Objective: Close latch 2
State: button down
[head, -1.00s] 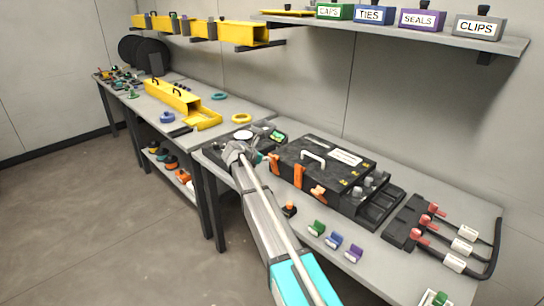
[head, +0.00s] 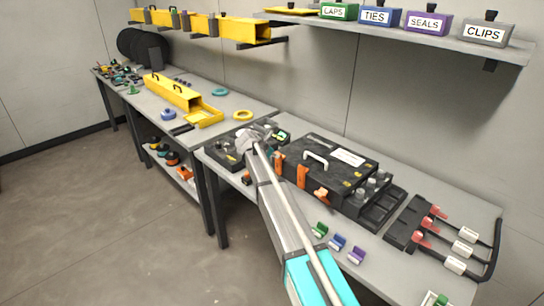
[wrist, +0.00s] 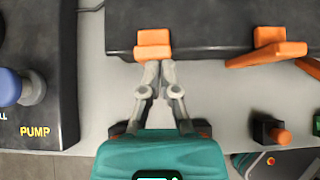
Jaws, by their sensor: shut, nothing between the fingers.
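The black case (head: 326,160) stands on the bench with orange latches along its front edge. In the wrist view the left orange latch (wrist: 153,43) lies against the case front. Another orange latch (wrist: 266,53) to its right sticks out from the case, and part of a further orange piece (wrist: 310,67) shows at the right edge. I cannot read which latch is number 2. My gripper (wrist: 160,67) is shut and empty, its fingertips just in front of the left latch; I cannot tell whether they touch it.
A dark unit marked PUMP (wrist: 62,100) with a blue knob (wrist: 12,88) stands left of my gripper. A small black and orange item (wrist: 268,130) lies to the right on the bench. Green, blue and purple clips (head: 337,242) lie along the front edge.

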jog(key=shift+w+d+r, duration=0.2)
jog(key=shift+w+d, duration=0.1)
jog(key=shift+w, duration=0.2)
jog(key=s+a+r+p, duration=0.6)
jog(key=s+a, duration=0.2)
jog(key=a, duration=0.1)
jog(key=shift+s+p, duration=0.3)
dwell(0.5)
